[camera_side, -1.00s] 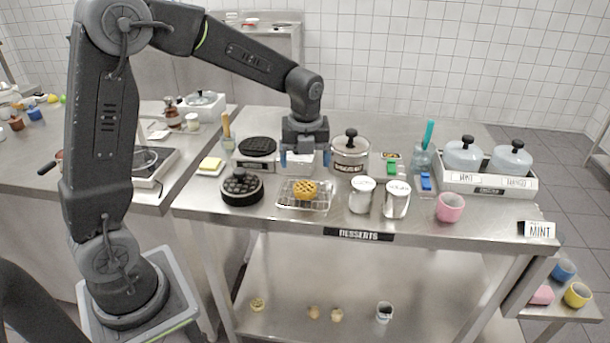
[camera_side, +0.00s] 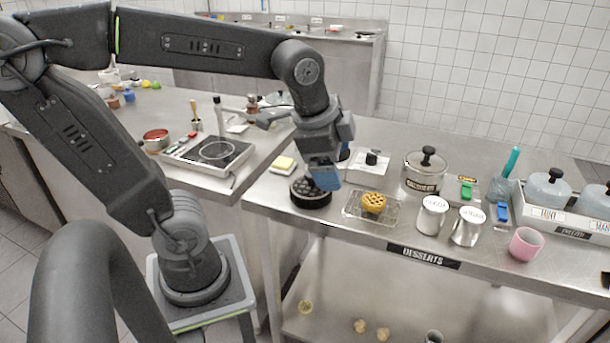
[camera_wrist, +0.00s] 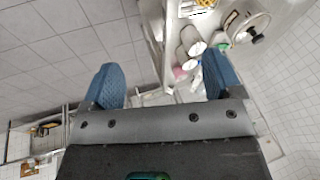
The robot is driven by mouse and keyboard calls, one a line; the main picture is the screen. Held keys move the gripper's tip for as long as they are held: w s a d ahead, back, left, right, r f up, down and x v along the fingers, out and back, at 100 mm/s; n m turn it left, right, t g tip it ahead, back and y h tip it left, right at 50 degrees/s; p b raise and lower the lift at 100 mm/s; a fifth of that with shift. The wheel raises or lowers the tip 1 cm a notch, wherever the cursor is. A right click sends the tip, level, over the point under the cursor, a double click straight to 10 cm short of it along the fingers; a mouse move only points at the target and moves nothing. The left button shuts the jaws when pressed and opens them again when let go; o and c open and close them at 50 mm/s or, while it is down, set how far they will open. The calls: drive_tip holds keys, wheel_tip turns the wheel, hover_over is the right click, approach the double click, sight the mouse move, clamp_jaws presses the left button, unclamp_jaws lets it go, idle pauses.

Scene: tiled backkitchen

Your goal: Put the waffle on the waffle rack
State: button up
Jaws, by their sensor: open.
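The waffle (camera_side: 373,203) is round and golden with a grid pattern. It sits on the wire waffle rack (camera_side: 352,213) near the front edge of the steel table. My gripper (camera_side: 325,180) is left of the rack in the side view, above the dark round waffle plate (camera_side: 311,197), with its blue fingers pointing down. The fingers overlap in that view. In the wrist view my gripper (camera_wrist: 163,80) shows two blue fingers wide apart with nothing between them. A yellow piece shows at the top edge of the wrist view, cut off.
Two metal canisters (camera_side: 432,216) and a lidded pot (camera_side: 425,170) stand right of the rack. A pink cup (camera_side: 525,243) is farther right. A hob (camera_side: 212,152) is on the left counter.

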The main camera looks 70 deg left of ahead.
drive_tip(key=s+d+f+n+t, duration=0.1)
drive_tip(key=s+n, duration=0.5)
drive_tip(key=n, duration=0.1)
drive_tip(key=shift+d, duration=0.35)
